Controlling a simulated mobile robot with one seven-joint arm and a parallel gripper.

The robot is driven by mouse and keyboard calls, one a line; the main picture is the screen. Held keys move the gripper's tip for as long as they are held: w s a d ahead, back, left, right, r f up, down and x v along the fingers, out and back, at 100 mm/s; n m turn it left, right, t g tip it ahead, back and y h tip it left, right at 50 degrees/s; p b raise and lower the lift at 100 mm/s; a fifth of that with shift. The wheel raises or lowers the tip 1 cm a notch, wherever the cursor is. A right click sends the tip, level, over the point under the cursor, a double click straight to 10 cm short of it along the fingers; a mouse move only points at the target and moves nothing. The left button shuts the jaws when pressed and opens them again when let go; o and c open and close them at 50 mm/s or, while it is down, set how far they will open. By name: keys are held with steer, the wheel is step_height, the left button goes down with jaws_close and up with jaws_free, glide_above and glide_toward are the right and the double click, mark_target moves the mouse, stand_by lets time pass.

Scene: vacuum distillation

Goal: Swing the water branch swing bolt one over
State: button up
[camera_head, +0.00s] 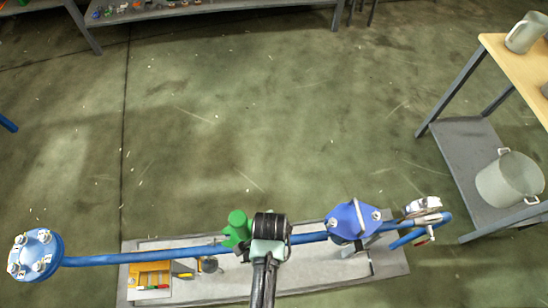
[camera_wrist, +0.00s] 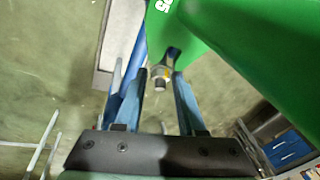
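A swing bolt (camera_wrist: 160,72) with a metal nut shows in the wrist view, at the lower edge of a large green body (camera_wrist: 235,40). My gripper (camera_wrist: 160,85) has one finger on each side of the bolt, with a gap between them, so it looks open. I cannot tell whether either finger touches the bolt. In the head view the green body (camera_head: 237,228) sits on the blue pipe (camera_head: 150,257). My wrist and gripper (camera_head: 262,250) are just right of it and hide the bolt there.
A blue flanged fitting (camera_head: 352,220) and a metal part (camera_head: 424,208) are on the pipe to the right. A blue bolted flange (camera_head: 36,254) is at far left. A grey platform (camera_head: 220,285) lies below, with a yellow tray (camera_head: 150,275).

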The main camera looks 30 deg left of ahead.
steer(key=shift+r, duration=0.1)
steer(key=p+v, duration=0.1)
steer(key=v, duration=1.1)
steer(key=shift+r, duration=0.4)
steer(key=shift+s, duration=0.1)
